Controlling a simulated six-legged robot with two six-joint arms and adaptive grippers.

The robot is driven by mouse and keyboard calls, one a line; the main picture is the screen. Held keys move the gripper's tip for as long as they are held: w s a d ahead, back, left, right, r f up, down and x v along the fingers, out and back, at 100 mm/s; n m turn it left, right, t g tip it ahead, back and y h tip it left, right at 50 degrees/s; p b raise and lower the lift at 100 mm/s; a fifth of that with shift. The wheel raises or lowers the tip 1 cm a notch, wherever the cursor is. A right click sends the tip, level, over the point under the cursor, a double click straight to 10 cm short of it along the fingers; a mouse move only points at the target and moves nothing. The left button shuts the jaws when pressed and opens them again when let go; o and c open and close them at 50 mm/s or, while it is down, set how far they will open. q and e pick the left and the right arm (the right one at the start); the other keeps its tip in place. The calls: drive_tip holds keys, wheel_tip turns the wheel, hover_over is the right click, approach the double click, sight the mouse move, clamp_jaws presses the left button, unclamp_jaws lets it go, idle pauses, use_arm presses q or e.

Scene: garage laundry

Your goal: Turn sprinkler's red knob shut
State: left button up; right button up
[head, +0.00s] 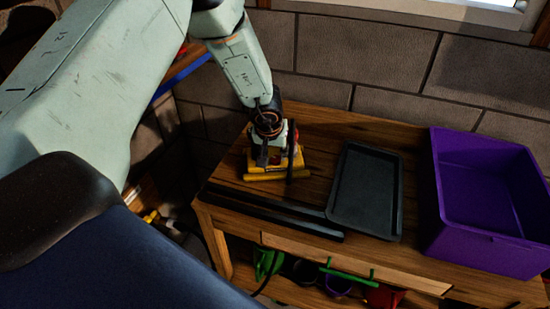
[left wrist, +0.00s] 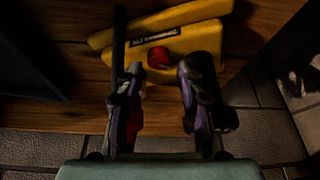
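The yellow sprinkler (head: 276,176) sits on the wooden workbench, near its back left. In the left wrist view, the yellow sprinkler body (left wrist: 178,36) carries a dark label and a round red knob (left wrist: 158,58). My left gripper (head: 275,150) reaches down over the sprinkler from above. Its fingers (left wrist: 160,78) are spread apart, with the red knob just beyond and between their tips. I see no clear contact with the knob. In the head view the gripper mostly covers the knob. My right gripper is in neither view.
A dark tray (head: 366,190) lies on the workbench (head: 325,122) right of the sprinkler, and a purple bin (head: 485,190) stands at the right end. Dark bars (head: 272,212) lie along the front edge. The block wall (head: 350,60) is close behind. Pots fill the shelf below.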

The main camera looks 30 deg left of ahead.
sight(276, 160)
use_arm(q)
drive_tip(key=shift+x, duration=1.25)
drive_tip(key=shift+f, duration=0.1)
drive_tip(key=shift+w+f, duration=0.1)
drive_tip(key=c, duration=0.6)
clamp_jaws()
